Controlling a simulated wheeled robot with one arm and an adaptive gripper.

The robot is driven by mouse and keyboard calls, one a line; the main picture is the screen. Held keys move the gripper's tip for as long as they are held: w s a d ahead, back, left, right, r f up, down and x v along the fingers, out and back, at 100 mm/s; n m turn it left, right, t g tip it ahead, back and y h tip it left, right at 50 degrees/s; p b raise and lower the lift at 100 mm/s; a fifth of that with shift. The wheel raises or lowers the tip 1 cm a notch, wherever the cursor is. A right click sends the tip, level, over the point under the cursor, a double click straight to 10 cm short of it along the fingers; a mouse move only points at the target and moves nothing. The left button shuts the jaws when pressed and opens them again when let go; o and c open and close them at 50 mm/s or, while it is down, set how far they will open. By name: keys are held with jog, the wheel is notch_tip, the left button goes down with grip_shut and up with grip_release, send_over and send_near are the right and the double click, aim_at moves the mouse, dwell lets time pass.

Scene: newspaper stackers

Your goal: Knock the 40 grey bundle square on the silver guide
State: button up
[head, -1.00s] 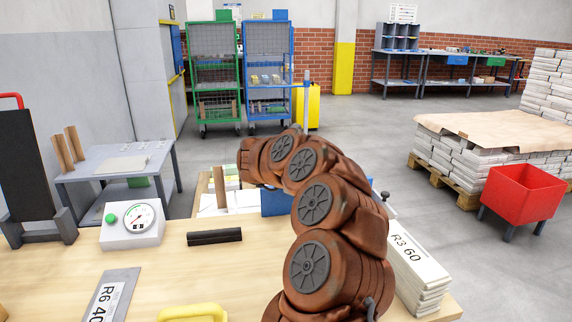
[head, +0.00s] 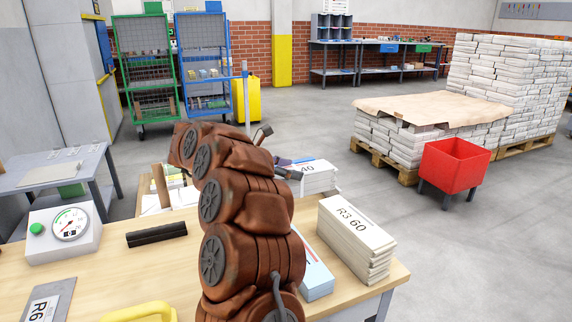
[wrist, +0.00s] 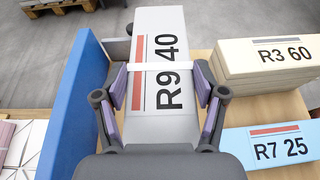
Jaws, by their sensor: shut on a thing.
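The grey bundle (wrist: 162,88), labelled R9 40 with a red stripe and a pale strap, lies between my gripper's fingers in the wrist view. My gripper (wrist: 163,100) is shut on its two long sides. In the head view the bundle's 40 end (head: 315,172) shows past my arm, beyond the table's far edge, with my gripper (head: 287,170) partly hidden beside it. A blue upright panel (wrist: 78,90) stands close to its left in the wrist view. A flat grey piece labelled R6 (head: 48,300) lies at the table's front left.
A cream R3 60 bundle (head: 355,240) and a light blue R7 25 bundle (head: 316,278) lie at the table's right. A gauge box (head: 65,232), a black bar (head: 156,234) and a yellow handle (head: 138,312) are on the left.

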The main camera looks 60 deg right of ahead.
jog(key=shift+f, duration=3.65)
jog(key=shift+s+d+b, duration=0.35)
jog(key=shift+d+b, duration=0.25)
jog(key=shift+s+d+b, duration=0.35)
jog(key=shift+d+b, duration=0.2)
jog(key=shift+s+d+b, duration=0.1)
jog(key=shift+s+b, duration=0.1)
jog(key=shift+b, duration=0.5)
dwell(1.3)
jog(key=shift+w+a+b, duration=0.2)
jog(key=shift+a+b, duration=0.1)
jog(key=shift+b, duration=0.1)
jog(key=shift+w+a+b, duration=0.9)
jog(key=shift+a+b, duration=0.05)
jog(key=shift+a, duration=0.25)
